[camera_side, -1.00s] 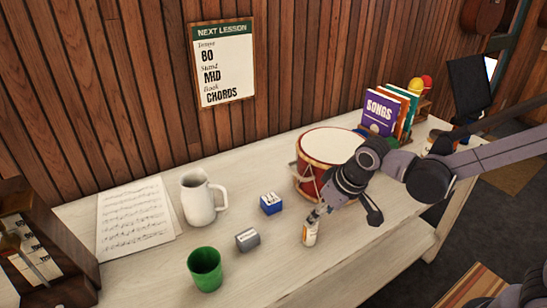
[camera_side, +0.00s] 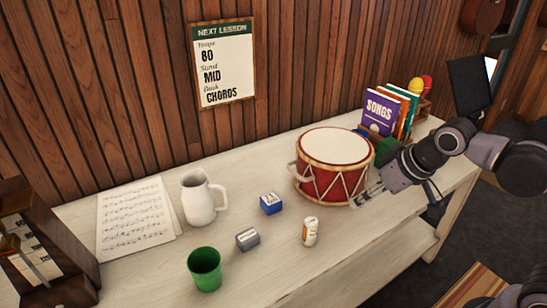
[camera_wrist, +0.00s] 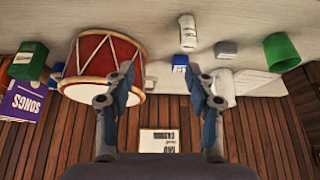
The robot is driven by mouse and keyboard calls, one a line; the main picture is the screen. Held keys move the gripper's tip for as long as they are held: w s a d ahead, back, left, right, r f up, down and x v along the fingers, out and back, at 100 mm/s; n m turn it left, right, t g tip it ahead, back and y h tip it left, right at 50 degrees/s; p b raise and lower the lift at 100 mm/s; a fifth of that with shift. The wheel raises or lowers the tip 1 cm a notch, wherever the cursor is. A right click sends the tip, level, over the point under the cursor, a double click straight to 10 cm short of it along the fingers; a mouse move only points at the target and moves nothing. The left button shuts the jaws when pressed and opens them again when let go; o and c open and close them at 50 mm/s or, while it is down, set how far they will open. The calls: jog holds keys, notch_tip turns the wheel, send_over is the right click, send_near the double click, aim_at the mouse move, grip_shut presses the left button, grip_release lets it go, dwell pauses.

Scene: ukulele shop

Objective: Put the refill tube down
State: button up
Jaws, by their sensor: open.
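The refill tube (camera_side: 310,231), small and white with a label and an orange band, stands upright on the pale workbench (camera_side: 265,265). It also shows at the top of the wrist view (camera_wrist: 187,33). My gripper (camera_side: 362,197) is to the right of the tube in the side view, apart from it, near the drum's right side. In the wrist view my gripper (camera_wrist: 160,80) has its two fingers spread with nothing between them.
A red drum (camera_side: 334,170) stands close to my gripper. A blue box (camera_side: 271,203), a grey box (camera_side: 247,239), a green cup (camera_side: 205,268) and a white pitcher (camera_side: 199,198) stand left of the tube. A green box (camera_side: 387,150) and books (camera_side: 381,112) are behind. The bench front is clear.

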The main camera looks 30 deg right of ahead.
jog(key=shift+m+t, duration=0.4)
jog(key=shift+t, duration=0.2)
jog(key=s+d, duration=0.3)
jog(key=shift+s+d+r, duration=0.1)
jog(key=shift+s, duration=0.05)
